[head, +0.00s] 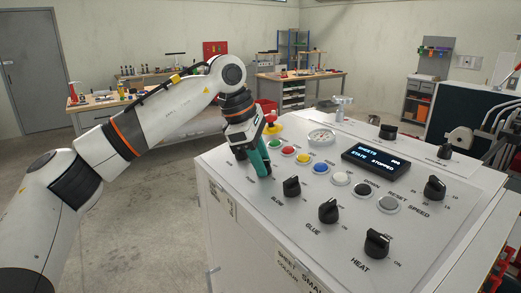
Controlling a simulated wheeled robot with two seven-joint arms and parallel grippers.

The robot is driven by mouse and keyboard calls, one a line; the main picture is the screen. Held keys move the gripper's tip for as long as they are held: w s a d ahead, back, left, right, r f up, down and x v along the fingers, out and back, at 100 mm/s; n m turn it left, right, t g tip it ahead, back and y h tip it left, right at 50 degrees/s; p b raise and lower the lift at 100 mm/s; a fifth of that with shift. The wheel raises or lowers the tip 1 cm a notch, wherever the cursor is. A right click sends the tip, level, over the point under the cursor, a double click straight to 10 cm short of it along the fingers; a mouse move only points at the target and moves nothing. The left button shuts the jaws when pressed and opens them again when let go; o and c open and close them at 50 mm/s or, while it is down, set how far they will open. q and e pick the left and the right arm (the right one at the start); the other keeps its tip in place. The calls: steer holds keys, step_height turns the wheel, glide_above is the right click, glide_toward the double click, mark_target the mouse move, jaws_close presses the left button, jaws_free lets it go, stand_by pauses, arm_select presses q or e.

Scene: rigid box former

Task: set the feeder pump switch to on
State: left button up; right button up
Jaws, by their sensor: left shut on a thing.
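The control panel (325,240) is a light grey sloped top with a row of black rotary knobs along its front edge. My left gripper (261,168) reaches down to the left end of that row. Its teal fingers are shut on what appears to be a black knob there, in line with the others. The fingers hide this knob, so its pointer does not show, and its label is not readable. I cannot confirm from lettering that it is the feeder pump switch. My right gripper is not in view.
Knobs marked BLOW (291,187), GLUE (328,210) and HEAT (377,243) stand close to the right. Coloured buttons, a gauge (321,137) and a display (376,161) reading "STATE STOPPED" lie behind. A red emergency button (271,118) stands near my wrist.

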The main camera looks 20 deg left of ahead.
arm_select(q)
steer(key=m+g+p, duration=0.1)
steer(key=m+p, duration=0.1)
steer(key=m, duration=0.2)
steer(key=shift+r+m, duration=0.1)
steer(key=shift+m, duration=0.2)
steer(key=shift+m+g+p, duration=0.3)
steer(key=shift+m+p, duration=0.75)
steer(key=shift+m, duration=0.85)
steer(key=o, duration=1)
steer(key=shift+c, duration=0.2)
steer(key=b+v, duration=0.1)
steer(key=v, duration=1)
steer(key=shift+r, duration=0.45)
